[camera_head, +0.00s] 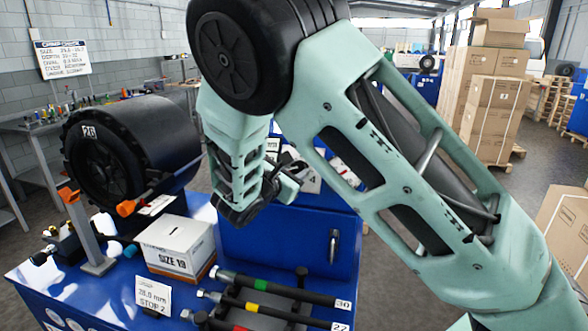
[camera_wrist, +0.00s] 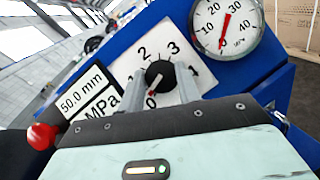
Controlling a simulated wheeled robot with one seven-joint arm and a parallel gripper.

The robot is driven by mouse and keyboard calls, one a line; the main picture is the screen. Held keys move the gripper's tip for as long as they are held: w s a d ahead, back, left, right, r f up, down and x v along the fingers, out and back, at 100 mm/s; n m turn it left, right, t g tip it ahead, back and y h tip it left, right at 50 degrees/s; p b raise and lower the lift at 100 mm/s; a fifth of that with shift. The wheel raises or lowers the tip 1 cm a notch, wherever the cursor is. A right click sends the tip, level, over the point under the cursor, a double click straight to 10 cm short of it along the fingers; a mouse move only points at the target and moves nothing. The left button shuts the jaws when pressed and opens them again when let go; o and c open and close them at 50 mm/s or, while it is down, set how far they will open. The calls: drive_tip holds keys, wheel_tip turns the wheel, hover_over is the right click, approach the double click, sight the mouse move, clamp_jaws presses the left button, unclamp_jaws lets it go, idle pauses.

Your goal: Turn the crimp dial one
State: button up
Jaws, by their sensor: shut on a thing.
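The crimp dial (camera_wrist: 160,73) is a round black knob on a white plate numbered 0 to 4, in the wrist view. Its light mark points down, close to the 0. My gripper (camera_wrist: 157,82) has a grey finger on each side of the knob and is shut on it. In the head view my arm and hand hide the knob; part of the white dial plate (camera_head: 311,181) with the 4 shows on the blue machine (camera_head: 265,243).
A red button (camera_wrist: 42,136) is at lower left.

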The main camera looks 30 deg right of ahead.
drive_tip(key=shift+s+f+n+t+y, duration=0.1)
drive_tip(key=shift+n+t+y, duration=0.2)
drive_tip(key=shift+n+t, duration=0.9)
drive_tip(key=shift+n, duration=0.5)
drive_tip(key=o, duration=1)
drive_tip(key=shift+c, duration=0.2)
drive_tip(key=b+v, duration=0.4)
drive_tip(key=v, duration=1.3)
drive_tip(key=shift+a, duration=0.3)
